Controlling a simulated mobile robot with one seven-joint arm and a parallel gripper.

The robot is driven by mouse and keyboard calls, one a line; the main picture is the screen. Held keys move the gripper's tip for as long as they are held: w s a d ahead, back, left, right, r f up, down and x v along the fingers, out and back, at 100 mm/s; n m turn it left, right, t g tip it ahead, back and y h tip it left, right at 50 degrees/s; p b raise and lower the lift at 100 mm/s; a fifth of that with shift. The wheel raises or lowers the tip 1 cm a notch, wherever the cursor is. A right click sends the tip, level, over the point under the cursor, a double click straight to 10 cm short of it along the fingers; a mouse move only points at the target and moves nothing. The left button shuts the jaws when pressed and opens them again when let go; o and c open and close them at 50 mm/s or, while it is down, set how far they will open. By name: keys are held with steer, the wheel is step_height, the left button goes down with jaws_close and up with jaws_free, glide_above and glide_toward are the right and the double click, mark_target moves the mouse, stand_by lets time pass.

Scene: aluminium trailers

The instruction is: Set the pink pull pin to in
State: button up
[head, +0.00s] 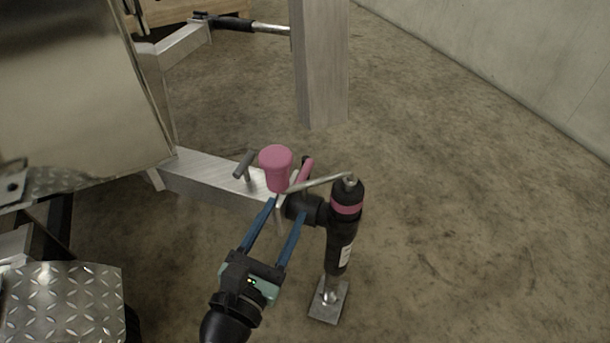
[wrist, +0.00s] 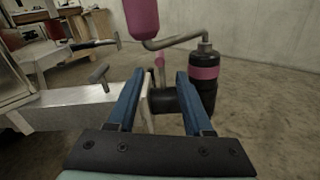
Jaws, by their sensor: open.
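The pink pull pin (head: 306,170) appears as a short pink rod behind the crank, at the jack's mount on the trailer beam. In the wrist view the pink pull pin (wrist: 159,62) shows just beyond and between the fingertips, its lower part hard to make out. My gripper (head: 287,209) is open, with its blue fingers pointing at the mount. In the wrist view my gripper (wrist: 161,76) has nothing clearly held between its fingers. The black jack (head: 341,240) stands upright with a pink band. Whether the fingers touch the mount cannot be told.
The jack's crank has a large pink grip (head: 276,168) above my fingertips, partly covering the pin. A grey T-handle (head: 244,164) rises from the aluminium beam (head: 215,178) at left. The floor at right is clear.

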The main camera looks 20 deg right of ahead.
mark_target(303, 177)
steer(key=b+x, duration=0.3)
steer(key=x, duration=0.7)
steer(key=shift+w+d, duration=0.1)
jaws_close()
stand_by(1.1)
